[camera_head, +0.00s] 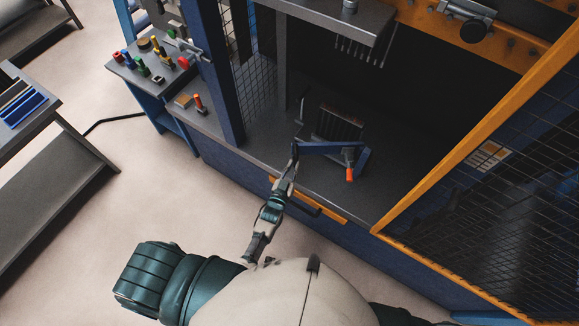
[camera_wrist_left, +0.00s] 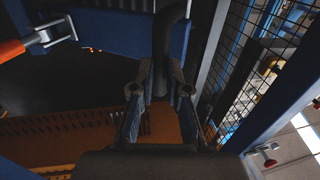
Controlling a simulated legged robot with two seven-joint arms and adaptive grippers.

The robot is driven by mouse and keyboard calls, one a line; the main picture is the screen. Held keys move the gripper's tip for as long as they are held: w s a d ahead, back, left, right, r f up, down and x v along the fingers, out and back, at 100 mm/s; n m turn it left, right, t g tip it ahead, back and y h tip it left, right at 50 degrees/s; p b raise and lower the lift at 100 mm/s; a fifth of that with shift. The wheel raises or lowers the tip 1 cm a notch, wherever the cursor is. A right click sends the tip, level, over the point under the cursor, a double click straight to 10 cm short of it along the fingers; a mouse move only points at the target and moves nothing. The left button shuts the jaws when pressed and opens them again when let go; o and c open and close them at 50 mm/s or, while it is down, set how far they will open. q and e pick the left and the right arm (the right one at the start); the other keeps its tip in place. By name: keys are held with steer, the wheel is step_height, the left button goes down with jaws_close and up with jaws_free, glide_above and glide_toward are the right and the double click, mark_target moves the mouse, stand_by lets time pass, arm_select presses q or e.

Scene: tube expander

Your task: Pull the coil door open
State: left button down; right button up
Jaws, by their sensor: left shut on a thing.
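The coil door (camera_head: 325,148) shows as a blue bar at the front of a dark finned coil block (camera_head: 340,124) inside the machine. In the left wrist view its blue plate (camera_wrist_left: 108,32) carries a dark curved handle (camera_wrist_left: 168,38). My left gripper (camera_head: 294,154) is at the left end of the blue bar. In the left wrist view its fingers (camera_wrist_left: 156,84) are on both sides of the handle and shut on it. A clamp with an orange grip (camera_head: 350,174) sits at the bar's right end. My right gripper is out of view.
An orange-framed mesh door (camera_head: 480,210) stands at the right. A blue post (camera_head: 220,80) and mesh panel are left of the opening. A side table (camera_head: 150,68) holds several coloured tools.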

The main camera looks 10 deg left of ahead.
arm_select(q)
steer(key=shift+d+r, duration=0.1)
steer(key=shift+d, duration=0.7)
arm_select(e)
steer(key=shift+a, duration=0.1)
arm_select(q)
steer(key=c, duration=1.1)
jaws_free()
steer(key=shift+d, duration=0.15)
steer(key=shift+w+d, duration=0.15)
steer(key=shift+d, duration=0.15)
steer(key=shift+a, duration=0.45)
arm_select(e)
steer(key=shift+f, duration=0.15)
arm_select(q)
steer(key=shift+d, duration=0.1)
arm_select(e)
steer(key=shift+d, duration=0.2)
